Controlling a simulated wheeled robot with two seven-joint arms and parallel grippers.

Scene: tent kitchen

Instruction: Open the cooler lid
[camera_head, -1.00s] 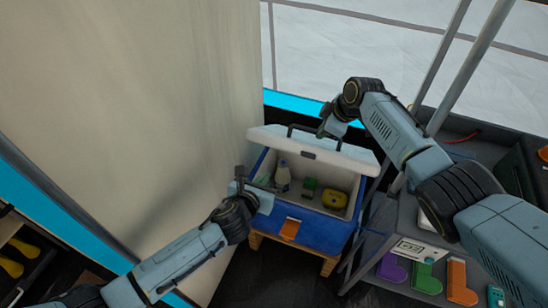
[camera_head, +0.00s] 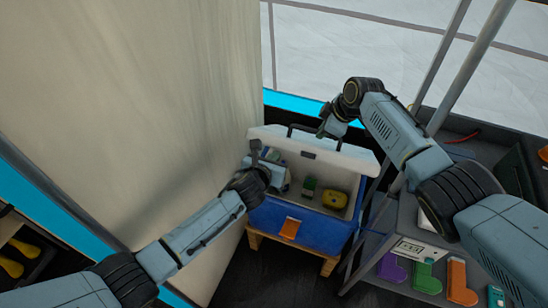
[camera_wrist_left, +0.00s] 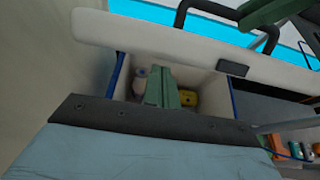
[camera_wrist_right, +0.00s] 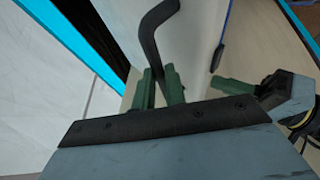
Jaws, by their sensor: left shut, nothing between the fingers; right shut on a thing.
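The blue cooler (camera_head: 268,222) stands on a wooden stand, and its white lid (camera_head: 350,159) is raised at the back, leaving the inside exposed. A black handle (camera_head: 291,129) rises from the lid's edge. My right gripper (camera_head: 324,131) is shut on this handle (camera_wrist_right: 151,38), as the right wrist view shows. My left gripper (camera_wrist_left: 160,76) is shut and empty, over the left part of the cooler opening, below the lid. Inside are a yellow item (camera_head: 335,200) and a small green item (camera_head: 309,186). A pale bottle (camera_wrist_left: 140,80) is partly hidden by my left gripper.
A tent wall (camera_head: 150,100) rises close on the left. A grey shelf unit with metal poles stands at the right, with purple (camera_head: 391,268), green (camera_head: 426,277) and orange (camera_head: 460,282) items low on it. Dark floor (camera_head: 270,268) shows below the cooler.

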